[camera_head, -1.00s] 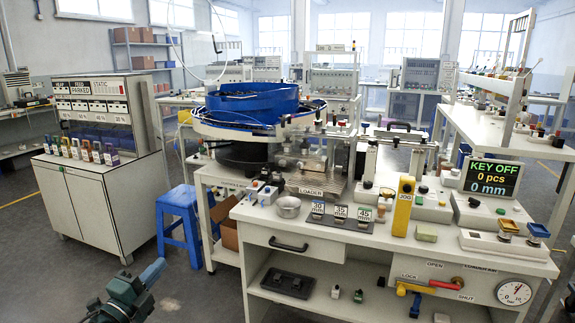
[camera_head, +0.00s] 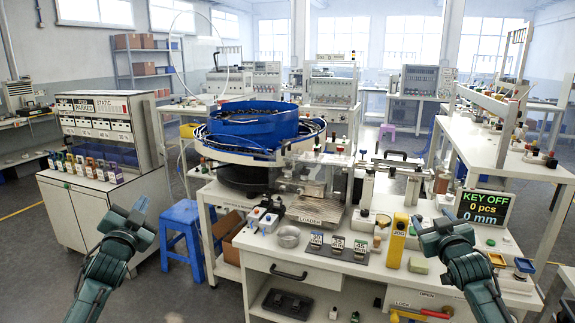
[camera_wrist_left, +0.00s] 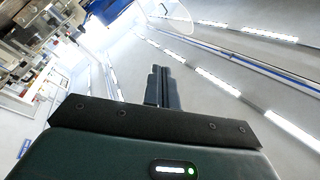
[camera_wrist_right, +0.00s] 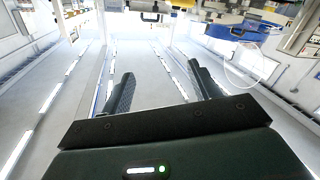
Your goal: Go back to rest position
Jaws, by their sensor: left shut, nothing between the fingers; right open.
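My left gripper (camera_head: 130,215) is raised in front of the white cabinet at the left of the head view, clear of everything. In the left wrist view its fingers (camera_wrist_left: 160,85) are together with nothing between them. My right gripper (camera_head: 441,229) is raised over the right part of the white workbench in the head view, in front of the display. In the right wrist view its fingers (camera_wrist_right: 160,85) stand wide apart and empty.
The workbench (camera_head: 290,262) carries the blue bowl feeder (camera_head: 252,122), a metal dish (camera_head: 289,238), a yellow block (camera_head: 396,240) and the KEY OFF display (camera_head: 484,207). A blue stool (camera_head: 183,222) stands left of it.

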